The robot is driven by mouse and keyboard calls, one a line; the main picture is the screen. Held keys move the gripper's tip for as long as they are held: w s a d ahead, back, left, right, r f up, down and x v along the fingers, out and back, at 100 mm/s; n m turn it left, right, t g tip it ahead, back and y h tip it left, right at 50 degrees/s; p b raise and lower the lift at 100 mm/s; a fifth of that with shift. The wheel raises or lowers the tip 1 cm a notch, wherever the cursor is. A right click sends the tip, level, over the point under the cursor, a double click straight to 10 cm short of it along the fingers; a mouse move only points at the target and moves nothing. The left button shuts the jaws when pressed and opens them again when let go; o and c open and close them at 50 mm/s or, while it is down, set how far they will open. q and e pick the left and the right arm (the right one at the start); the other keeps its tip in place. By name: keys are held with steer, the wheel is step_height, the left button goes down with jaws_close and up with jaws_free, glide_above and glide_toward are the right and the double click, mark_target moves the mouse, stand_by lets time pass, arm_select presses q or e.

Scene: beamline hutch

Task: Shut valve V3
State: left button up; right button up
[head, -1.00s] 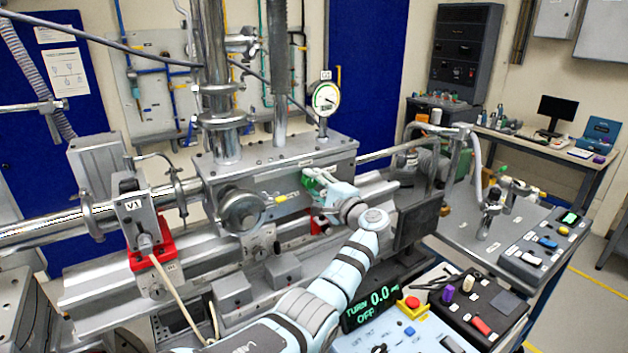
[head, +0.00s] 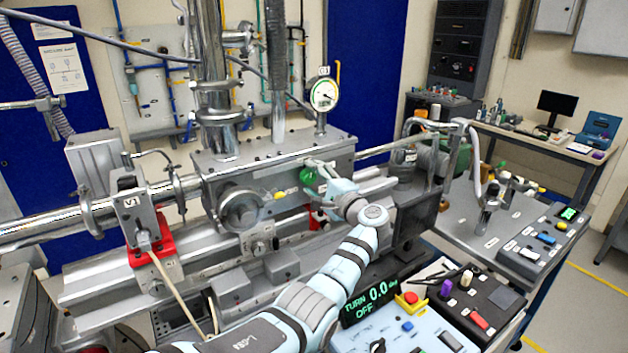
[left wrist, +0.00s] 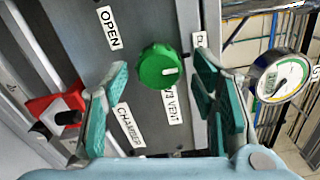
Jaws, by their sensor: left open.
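The green round knob of valve V3 (left wrist: 160,66) is on the grey panel of the chamber block, beside a "V3 VENT" label (left wrist: 171,106). A white mark on the knob points right in the left wrist view. An "OPEN" label (left wrist: 109,28) is at upper left; another label at right is mostly hidden by a finger. My left gripper (left wrist: 162,82) is open, its teal fingers either side of the knob in the picture; contact does not show. In the head view the knob (head: 309,176) is just left of my left gripper (head: 319,170). My right gripper is out of view.
A dial gauge (head: 325,95) stands above the block. A red clamp part (left wrist: 55,108) is left of the fingers in the wrist view. A display (head: 367,301) reads "TURN 0.0 OFF" above a control box (head: 410,341). Red-based valve V1 (head: 129,205) is at left.

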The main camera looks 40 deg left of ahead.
arm_select(q)
steer(key=v, duration=1.2)
steer(key=shift+d, duration=0.1)
